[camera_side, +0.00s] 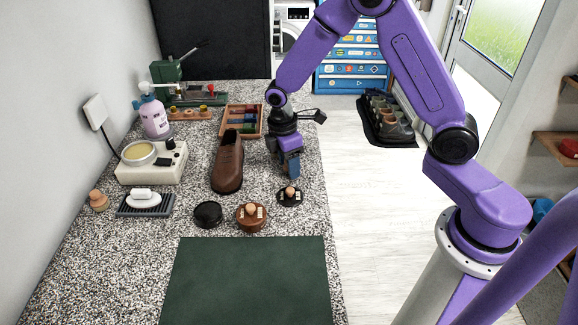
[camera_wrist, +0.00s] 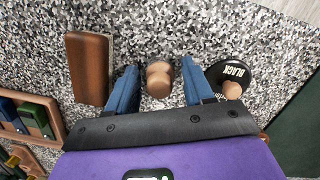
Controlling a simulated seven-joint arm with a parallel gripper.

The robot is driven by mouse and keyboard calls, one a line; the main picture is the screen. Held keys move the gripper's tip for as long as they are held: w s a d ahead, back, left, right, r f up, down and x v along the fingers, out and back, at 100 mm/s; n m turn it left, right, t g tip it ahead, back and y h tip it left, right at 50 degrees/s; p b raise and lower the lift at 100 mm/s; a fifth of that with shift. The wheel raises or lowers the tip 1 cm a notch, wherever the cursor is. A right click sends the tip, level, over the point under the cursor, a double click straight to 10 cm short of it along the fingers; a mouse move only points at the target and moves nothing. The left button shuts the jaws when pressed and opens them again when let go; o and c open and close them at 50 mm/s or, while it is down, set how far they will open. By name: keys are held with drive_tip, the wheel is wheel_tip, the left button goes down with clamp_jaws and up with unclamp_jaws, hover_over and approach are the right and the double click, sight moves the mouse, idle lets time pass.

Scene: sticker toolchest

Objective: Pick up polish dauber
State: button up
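My gripper (camera_side: 289,172) is low over the right part of the speckled worktop. In the wrist view its two blue fingers (camera_wrist: 159,72) are open. A small brown wooden knobbed piece, which looks like the polish dauber (camera_wrist: 159,80), shows between them with a gap on each side. I cannot tell how far the fingertips are above the worktop. In the side view my gripper hides this piece. A black round piece marked BLACK, with a wooden knob (camera_wrist: 232,90), lies just right of the right finger; it also shows in the side view (camera_side: 290,195).
A brown shoe (camera_side: 227,165), a black tin (camera_side: 208,214) and a brown knobbed tin (camera_side: 251,217) stand nearby. A wooden crate (camera_side: 258,118) is behind. The green mat (camera_side: 245,280) in front is clear.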

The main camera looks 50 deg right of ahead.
drive_tip(key=c, duration=0.7)
drive_tip(key=shift+c, duration=0.2)
drive_tip(key=shift+r, duration=0.1)
drive_tip(key=shift+r, duration=0.55)
drive_tip(key=s+d+r, duration=0.1)
drive_tip(key=s+r, duration=1)
drive_tip(key=s, duration=0.3)
drive_tip(key=shift+d+r, duration=0.3)
drive_tip(key=shift+r, duration=0.05)
drive_tip(key=shift+o, duration=0.4)
